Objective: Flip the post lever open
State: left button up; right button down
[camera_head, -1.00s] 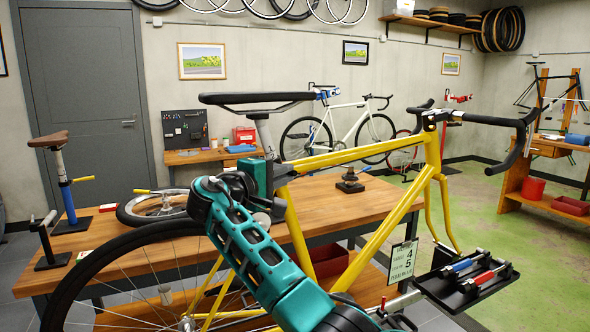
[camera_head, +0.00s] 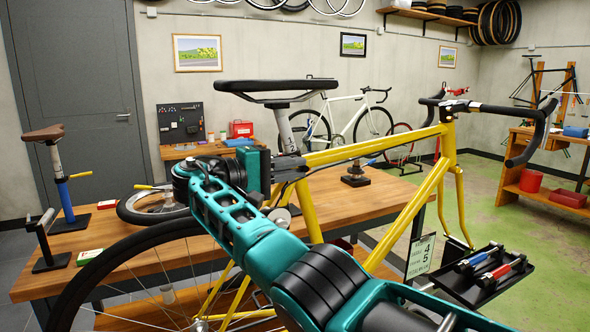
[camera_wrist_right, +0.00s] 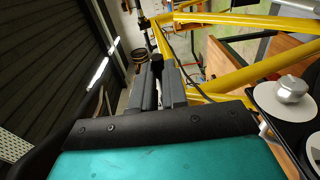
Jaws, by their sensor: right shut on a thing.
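My right gripper (camera_head: 284,164) reaches up to the top of the yellow bike's seat tube, beside the seat post (camera_head: 300,125). In the right wrist view its two grey fingers (camera_wrist_right: 170,85) are close together on a dark part (camera_wrist_right: 155,72); its exact shape and whether it is the lever cannot be told. The yellow frame (camera_head: 360,150) runs off to the right. On the bench, a blue post (camera_head: 66,192) stands upright under a brown saddle (camera_head: 50,133), with a yellow lever (camera_head: 79,176) sticking out sideways, apart from my gripper. My left gripper is not visible.
A wooden bench (camera_head: 385,192) stands behind the bike. A black tray (camera_head: 500,285) with blue- and red-handled tools is at the right. The black saddle (camera_head: 275,86) is just above my gripper. A loose wheel (camera_head: 150,209) lies on the bench.

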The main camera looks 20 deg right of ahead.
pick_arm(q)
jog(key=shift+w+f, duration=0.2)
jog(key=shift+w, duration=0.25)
pick_arm(e)
jog(key=shift+a+m+g, duration=0.1)
jog(key=shift+m+g, duration=0.2)
jog(key=shift+g, duration=0.1)
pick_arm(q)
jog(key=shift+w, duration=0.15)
pick_arm(e)
jog(key=c, duration=1.1)
grip_release()
jog(key=shift+w, duration=0.1)
jog(key=shift+c, duration=0.2)
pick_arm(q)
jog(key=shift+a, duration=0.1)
